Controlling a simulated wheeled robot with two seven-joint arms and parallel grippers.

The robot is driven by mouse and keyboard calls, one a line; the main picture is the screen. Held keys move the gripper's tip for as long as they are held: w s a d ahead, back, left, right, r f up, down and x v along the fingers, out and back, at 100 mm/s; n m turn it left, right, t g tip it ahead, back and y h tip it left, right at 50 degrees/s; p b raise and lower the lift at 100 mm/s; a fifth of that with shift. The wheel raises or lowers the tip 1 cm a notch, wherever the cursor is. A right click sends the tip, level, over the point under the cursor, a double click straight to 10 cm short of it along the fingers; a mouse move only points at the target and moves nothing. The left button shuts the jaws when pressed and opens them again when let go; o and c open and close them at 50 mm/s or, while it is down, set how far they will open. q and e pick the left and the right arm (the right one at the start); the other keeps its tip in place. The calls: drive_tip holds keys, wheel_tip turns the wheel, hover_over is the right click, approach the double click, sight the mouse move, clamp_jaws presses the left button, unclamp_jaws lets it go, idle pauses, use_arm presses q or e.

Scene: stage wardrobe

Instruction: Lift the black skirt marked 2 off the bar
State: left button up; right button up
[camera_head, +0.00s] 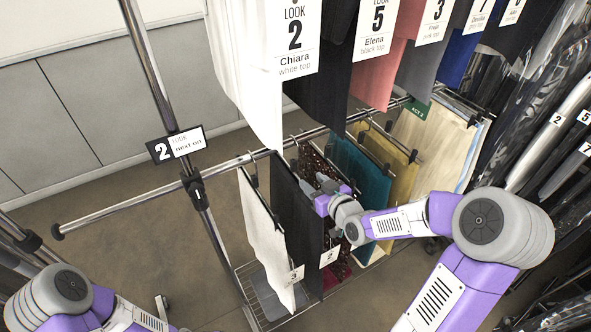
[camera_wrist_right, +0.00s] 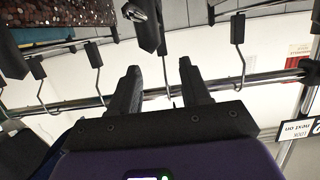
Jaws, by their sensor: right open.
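My right gripper (camera_head: 320,186) is at the upper right side of the black skirt, just below the bar. In the right wrist view my right gripper (camera_wrist_right: 160,82) is open. A thin metal hanger hook (camera_wrist_right: 166,75) shows between its fingers, with a dark hanger clip (camera_wrist_right: 146,25) beyond; the fingers look apart from the hook. Which garment this hook carries is unclear. My left gripper is out of view.
A dark red sequined garment (camera_head: 312,160), a teal one (camera_head: 362,178) and a mustard one (camera_head: 402,172) hang to the right. Tops hang above. A sign (camera_head: 176,145) is on the rail post. The bar's left end is bare.

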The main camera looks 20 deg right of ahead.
sight(295, 165)
drive_tip(key=b+x, duration=0.4)
drive_tip(key=x, duration=0.5)
drive_tip(key=shift+w+b, duration=0.1)
drive_tip(key=shift+b, duration=0.3)
drive_tip(key=shift+b+x, duration=0.5)
drive_tip(key=shift+x, duration=0.6)
drive_tip(key=shift+w+r, duration=0.1)
drive_tip(key=shift+r, duration=0.1)
clamp_jaws()
drive_tip(key=shift+r, duration=0.15)
